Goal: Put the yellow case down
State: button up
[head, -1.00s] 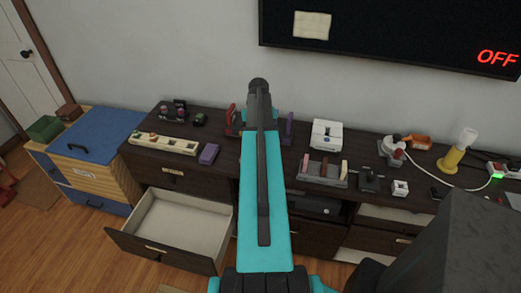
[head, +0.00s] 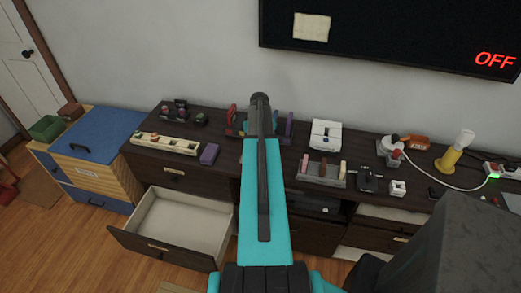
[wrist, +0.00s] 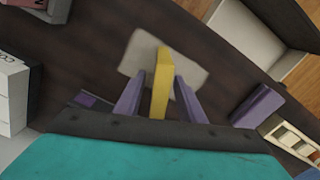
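The yellow case (wrist: 161,85) is a narrow upright block in the wrist view. It stands between the two purple-grey fingers of my gripper (wrist: 160,90). A gap shows on each side of the case, so the fingers look open around it, not pressed on it. Behind the case is a pale beige patch (wrist: 192,62) on the dark dresser top. Whether the case's base touches the surface is hidden. In the head view my teal arm hides the case and most of my gripper.
The dark dresser (head: 225,132) holds a purple box (head: 209,153), a cream tray (head: 165,143), a white box (head: 325,134), a grey rack (head: 321,170) and a yellow lamp (head: 455,151). An open drawer (head: 180,220) juts out at lower left. A screen hangs above.

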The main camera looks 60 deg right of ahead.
dwell(0.3)
grip_shut()
jog(key=shift+r, duration=0.1)
jog(key=s+a+r+b, duration=0.2)
jog(key=a+b, duration=0.1)
jog(key=a, duration=0.4)
jog(key=s+a+r+b, duration=0.2)
jog(key=a+b, duration=0.1)
jog(key=a, duration=0.5)
jog(key=shift+s+r, duration=0.4)
dwell(0.3)
jog(key=shift+a, duration=0.1)
dwell(0.5)
